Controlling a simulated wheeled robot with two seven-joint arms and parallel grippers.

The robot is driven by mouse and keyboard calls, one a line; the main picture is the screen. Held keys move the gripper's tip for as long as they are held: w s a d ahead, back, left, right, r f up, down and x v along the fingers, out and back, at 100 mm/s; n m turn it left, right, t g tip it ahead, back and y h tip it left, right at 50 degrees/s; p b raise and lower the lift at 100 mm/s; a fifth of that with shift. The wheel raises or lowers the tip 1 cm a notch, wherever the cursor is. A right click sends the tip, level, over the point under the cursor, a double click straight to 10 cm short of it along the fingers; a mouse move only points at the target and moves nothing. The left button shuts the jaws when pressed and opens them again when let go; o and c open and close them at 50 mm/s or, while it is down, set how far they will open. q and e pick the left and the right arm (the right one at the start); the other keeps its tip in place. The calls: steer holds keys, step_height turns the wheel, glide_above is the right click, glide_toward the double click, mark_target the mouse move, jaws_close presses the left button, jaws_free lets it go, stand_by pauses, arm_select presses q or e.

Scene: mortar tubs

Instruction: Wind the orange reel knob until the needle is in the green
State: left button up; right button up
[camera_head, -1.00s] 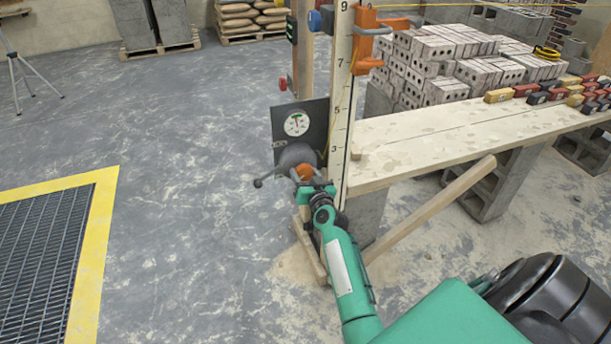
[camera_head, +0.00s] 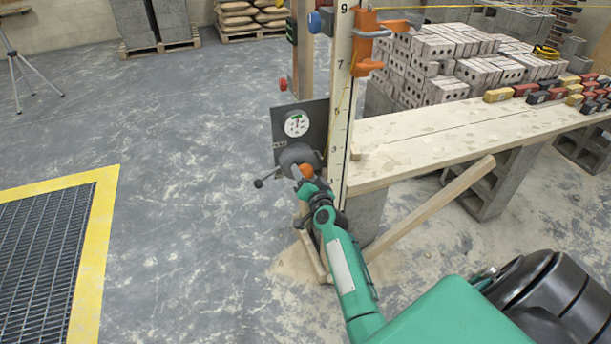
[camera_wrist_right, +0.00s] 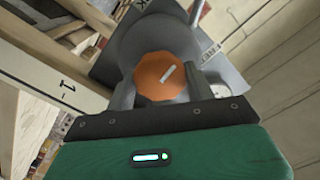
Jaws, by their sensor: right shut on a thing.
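The orange reel knob (camera_wrist_right: 160,78) sits between the two grey fingers of my right gripper (camera_wrist_right: 162,92), which is shut on it; a white mark on its face slants up to the right. In the head view the knob (camera_head: 306,171) shows partly behind my right gripper (camera_head: 308,178). The grey reel (camera_head: 297,156) with a black-tipped crank is behind it. The round white gauge (camera_head: 296,123) on a dark plate has a green patch near its top; the needle is too small to read surely. My left gripper is not in view.
A numbered wooden post (camera_head: 340,110) stands just right of the reel, with an orange clamp (camera_head: 368,45) higher up. A plank bench (camera_head: 430,140) and stacked blocks (camera_head: 440,65) are to the right. Open floor lies left, with a yellow-edged grate (camera_head: 50,240).

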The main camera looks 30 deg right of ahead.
steer(key=o, duration=1)
steer(key=v, duration=1.4)
steer(key=shift+w, duration=0.15)
